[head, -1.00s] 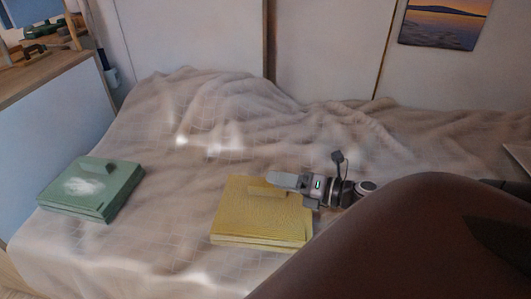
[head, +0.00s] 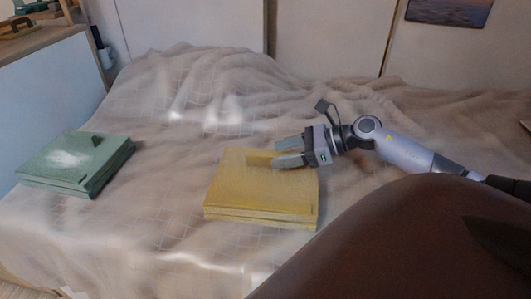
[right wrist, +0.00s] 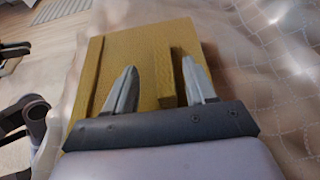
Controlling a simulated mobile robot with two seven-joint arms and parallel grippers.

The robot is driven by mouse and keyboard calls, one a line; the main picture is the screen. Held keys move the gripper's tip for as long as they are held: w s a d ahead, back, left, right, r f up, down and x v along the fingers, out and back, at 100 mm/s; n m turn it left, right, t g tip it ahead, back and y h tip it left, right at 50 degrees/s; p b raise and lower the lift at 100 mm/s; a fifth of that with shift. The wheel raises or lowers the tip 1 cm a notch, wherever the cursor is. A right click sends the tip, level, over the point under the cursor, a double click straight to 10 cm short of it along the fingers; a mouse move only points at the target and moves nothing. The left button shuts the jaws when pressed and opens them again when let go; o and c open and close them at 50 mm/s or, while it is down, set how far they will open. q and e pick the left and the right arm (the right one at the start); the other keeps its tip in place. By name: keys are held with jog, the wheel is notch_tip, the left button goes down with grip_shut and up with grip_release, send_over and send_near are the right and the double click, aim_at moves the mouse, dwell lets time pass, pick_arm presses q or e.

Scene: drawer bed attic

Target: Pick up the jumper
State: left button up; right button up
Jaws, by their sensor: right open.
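A yellow folded block (head: 240,190), which I take to be the jumper, lies flat on the bed. It has a fine texture and a raised yellow ridge (head: 259,158) on top; it also fills the middle of the right wrist view (right wrist: 115,50). My right gripper (head: 277,152) is open at its far right part, with two grey fingers pointing left. In the right wrist view the ridge (right wrist: 164,75) stands between the fingertips (right wrist: 158,66); I cannot tell whether they touch it.
A green folded block (head: 75,162) with a white patch and a dark tab lies to the left on the rumpled beige blanket (head: 170,215). A wooden-topped cabinet (head: 50,85) stands at the left, and a panelled wall (head: 330,40) runs behind the bed.

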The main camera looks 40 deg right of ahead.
aim_at(272, 155)
jog(key=shift+b+x, duration=0.55)
jog(key=shift+x, duration=1.7)
jog(key=shift+w+d, duration=0.1)
jog(key=shift+d, duration=0.05)
jog(key=shift+r, duration=0.1)
grip_shut()
